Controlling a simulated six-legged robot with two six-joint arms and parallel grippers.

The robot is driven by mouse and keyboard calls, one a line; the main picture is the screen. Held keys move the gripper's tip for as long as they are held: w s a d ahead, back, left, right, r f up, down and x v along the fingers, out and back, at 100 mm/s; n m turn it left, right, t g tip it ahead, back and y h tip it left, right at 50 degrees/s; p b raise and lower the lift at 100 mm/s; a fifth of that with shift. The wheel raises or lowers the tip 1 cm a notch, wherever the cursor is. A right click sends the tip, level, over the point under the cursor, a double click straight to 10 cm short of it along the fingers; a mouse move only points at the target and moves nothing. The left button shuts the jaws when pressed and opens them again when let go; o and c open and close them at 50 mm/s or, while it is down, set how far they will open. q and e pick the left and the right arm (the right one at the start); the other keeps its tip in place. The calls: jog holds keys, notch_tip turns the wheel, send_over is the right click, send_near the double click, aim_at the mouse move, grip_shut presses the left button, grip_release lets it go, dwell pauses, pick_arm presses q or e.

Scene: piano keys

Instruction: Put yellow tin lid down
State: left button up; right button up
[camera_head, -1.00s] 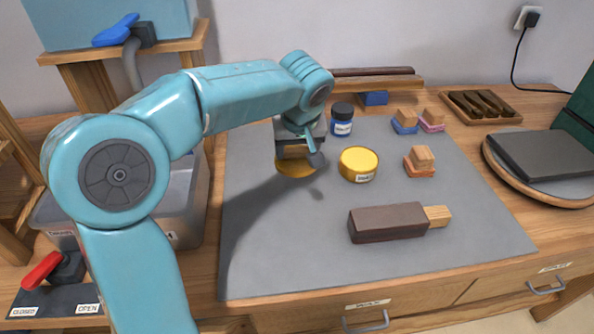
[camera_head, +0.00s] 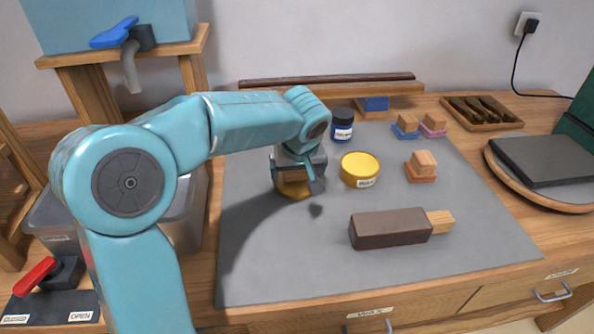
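My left gripper (camera_head: 295,178) points down over the left-middle of the grey mat (camera_head: 262,265). It appears shut on the yellow tin lid (camera_head: 293,192), a flat round yellow disc mostly hidden beneath the fingers. The lid is low, close to the mat; I cannot tell whether it touches. The yellow tin (camera_head: 360,170), round with a white label, stands on the mat to the right of the gripper, apart from it. My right gripper is not in view.
A dark jar (camera_head: 342,125) with a blue band stands behind. A brown block with a wooden handle (camera_head: 392,228) lies in front. Small brush-like blocks (camera_head: 421,167) stand to the right. A grey bin (camera_head: 187,207) is left of the mat. The mat's front left is clear.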

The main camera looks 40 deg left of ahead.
pick_arm(q)
jog(key=shift+r, duration=0.1)
jog(key=shift+r+p, duration=0.25)
jog(key=shift+p, duration=0.1)
jog(key=p+v, duration=0.2)
jog(key=v, duration=0.9)
jog(key=shift+d+r, duration=0.2)
jog(key=shift+r, duration=0.1)
jog(key=shift+s, duration=0.2)
